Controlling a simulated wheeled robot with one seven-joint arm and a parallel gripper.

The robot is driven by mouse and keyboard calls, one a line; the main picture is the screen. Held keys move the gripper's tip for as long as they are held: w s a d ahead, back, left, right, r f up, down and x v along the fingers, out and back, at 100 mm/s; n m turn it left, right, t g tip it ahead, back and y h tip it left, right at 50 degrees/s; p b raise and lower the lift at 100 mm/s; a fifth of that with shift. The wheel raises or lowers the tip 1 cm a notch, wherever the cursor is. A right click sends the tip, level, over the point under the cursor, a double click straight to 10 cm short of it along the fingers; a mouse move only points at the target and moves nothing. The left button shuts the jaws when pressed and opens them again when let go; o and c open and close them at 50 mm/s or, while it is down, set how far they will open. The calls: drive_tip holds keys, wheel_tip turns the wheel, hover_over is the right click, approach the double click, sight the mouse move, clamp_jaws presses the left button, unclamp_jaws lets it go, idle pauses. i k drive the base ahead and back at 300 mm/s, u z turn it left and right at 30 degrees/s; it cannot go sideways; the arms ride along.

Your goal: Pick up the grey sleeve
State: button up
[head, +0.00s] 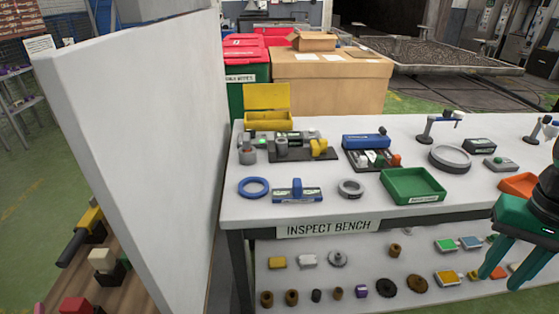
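A short grey ring (351,188) lies on the inspect bench top (325,211), near its front edge. A small dark grey cylinder (316,295) stands on the lower shelf among brown cylinders (291,297). I cannot tell for sure which of these is the grey sleeve. My gripper (499,281) is at the lower right, in front of the bench, with teal fingers pointing down. The fingers are apart and nothing shows between them. It is well to the right of both grey pieces.
A blue ring (253,187), a blue-handled block (297,191) and a green tray (413,186) sit along the bench front. A larger grey ring (450,158) lies behind. A tall white panel (130,150) stands close on the left. Several small parts fill the lower shelf.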

sight(281, 144)
drive_tip(key=u, duration=0.2)
drive_tip(key=i, duration=0.95)
drive_tip(key=u, duration=0.3)
